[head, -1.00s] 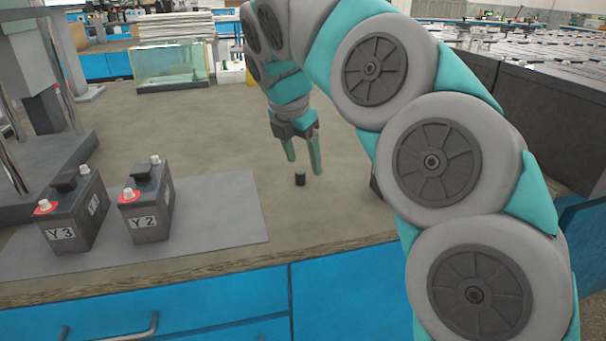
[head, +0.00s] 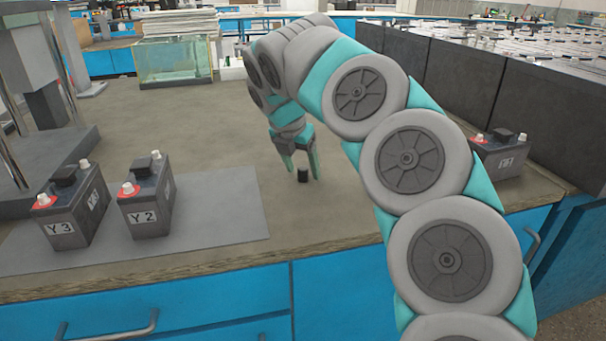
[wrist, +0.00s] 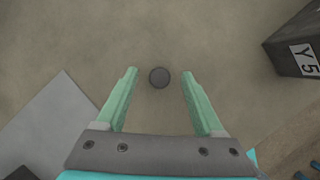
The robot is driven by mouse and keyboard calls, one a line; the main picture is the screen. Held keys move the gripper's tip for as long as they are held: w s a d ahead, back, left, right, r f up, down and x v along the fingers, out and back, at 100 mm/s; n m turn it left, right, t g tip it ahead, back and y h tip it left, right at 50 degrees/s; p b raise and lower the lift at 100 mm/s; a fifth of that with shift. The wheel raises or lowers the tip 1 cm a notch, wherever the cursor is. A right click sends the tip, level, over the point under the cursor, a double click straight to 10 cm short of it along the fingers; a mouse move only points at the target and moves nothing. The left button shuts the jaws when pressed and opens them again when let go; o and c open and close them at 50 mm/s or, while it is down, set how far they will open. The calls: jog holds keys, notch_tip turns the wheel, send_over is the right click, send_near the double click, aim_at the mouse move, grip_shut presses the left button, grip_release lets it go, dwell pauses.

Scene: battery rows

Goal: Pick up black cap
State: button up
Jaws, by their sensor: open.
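The black cap (head: 303,175) is a small dark cylinder standing on the bare benchtop, right of the grey mat. In the wrist view the cap (wrist: 159,77) shows as a round dark disc between the lines of the two fingers, a little beyond their tips. My gripper (head: 302,173) is open and empty, pointing down over the cap with green fingers on either side of it in the head view. The gripper also shows in the wrist view (wrist: 160,73). I cannot tell exactly how high the fingertips are above the benchtop.
Batteries Y 3 (head: 72,208) and Y 2 (head: 146,197) stand on the grey mat (head: 225,218) to the left. Battery Y 5 (wrist: 298,48) stands to the right, also in the head view (head: 503,155). A glass tank (head: 175,63) is at the back. The benchtop around the cap is clear.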

jog(key=shift+f, duration=0.1)
grip_shut()
dwell(0.5)
